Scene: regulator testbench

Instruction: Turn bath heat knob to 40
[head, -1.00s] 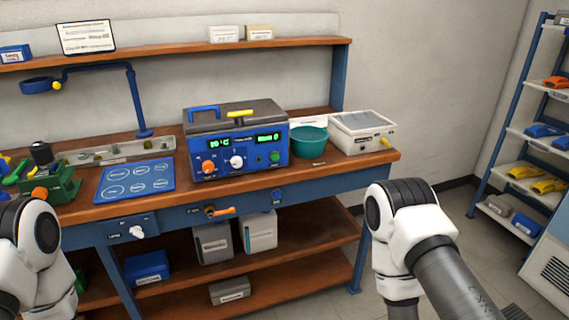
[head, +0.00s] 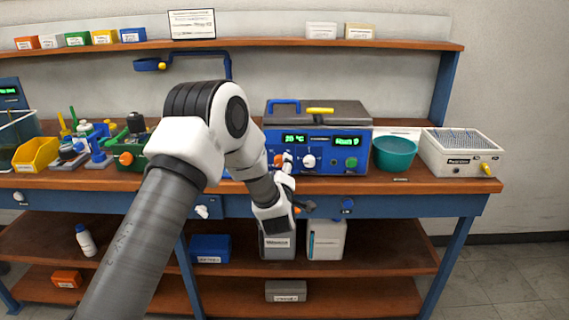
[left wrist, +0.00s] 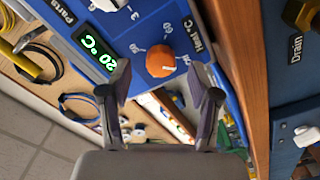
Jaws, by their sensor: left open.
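The blue bath unit (head: 330,162) stands on the bench with a green display (head: 294,139) reading 20 °C. Its orange heat knob (left wrist: 160,60) shows in the left wrist view, beside printed scale numbers and a "Heat °C" label, with a short white mark near its edge. The wrist view display (left wrist: 98,53) also reads 20 °C. My left gripper (left wrist: 160,72) is open and empty, its two dark fingers spread toward the knob, apparently short of it. In the head view my wrist partly covers the knob, and the fingertips are hard to make out. My right gripper is out of view.
A white knob (head: 309,161) sits right of the heat knob. A teal bowl (head: 394,153) and a white box (head: 460,152) stand to the right. A drain valve (head: 305,207) is below on the bench front. A yellow bin (head: 36,154) is at left.

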